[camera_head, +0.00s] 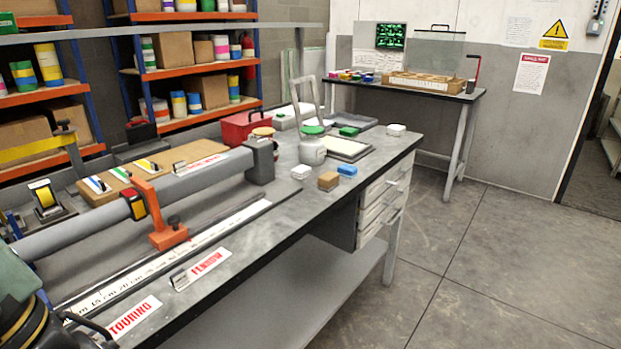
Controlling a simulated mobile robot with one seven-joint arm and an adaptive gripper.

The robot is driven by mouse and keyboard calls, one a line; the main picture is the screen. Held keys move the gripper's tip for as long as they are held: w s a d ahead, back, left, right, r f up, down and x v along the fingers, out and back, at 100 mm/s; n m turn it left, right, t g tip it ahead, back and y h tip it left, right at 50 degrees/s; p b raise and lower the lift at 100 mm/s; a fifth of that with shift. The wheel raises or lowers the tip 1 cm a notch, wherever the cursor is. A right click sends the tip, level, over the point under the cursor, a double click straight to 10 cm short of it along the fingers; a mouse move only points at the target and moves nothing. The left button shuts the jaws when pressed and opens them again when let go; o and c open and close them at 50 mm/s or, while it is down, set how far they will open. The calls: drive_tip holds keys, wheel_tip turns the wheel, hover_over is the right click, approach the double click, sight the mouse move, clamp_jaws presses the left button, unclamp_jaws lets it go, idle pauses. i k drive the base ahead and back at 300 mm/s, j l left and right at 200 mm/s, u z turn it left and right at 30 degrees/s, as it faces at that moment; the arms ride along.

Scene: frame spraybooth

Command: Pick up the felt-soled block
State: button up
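Several small blocks lie on the grey workbench (270,228). A tan-brown block (328,181) with a darker lower part sits near the bench's front edge. A blue block (347,170) is just right of it and a white block (301,172) is to its left. A green block (348,131) and another white block (396,129) lie farther back. The brown block's two-tone side may be a felt sole, but the picture is too small to be sure. No gripper fingers show in this view.
A long grey tube with an orange clamp (168,232) fills the bench's left. Drawers (384,199) hang below. Floor (480,270) to the right is clear.

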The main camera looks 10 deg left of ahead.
sight(327, 182)
drive_tip(key=i+l, duration=0.35)
drive_tip(key=i+l+u, duration=0.15)
drive_tip(key=i+l, duration=0.5)
drive_tip(key=l, duration=0.2)
drive_tip(key=i+l+u, duration=0.1)
drive_tip(key=i+l, duration=0.2)
drive_tip(key=l, duration=0.15)
drive_tip(key=i+l+u, duration=0.1)
drive_tip(key=i+l, duration=0.2)
drive_tip(key=l, duration=0.15)
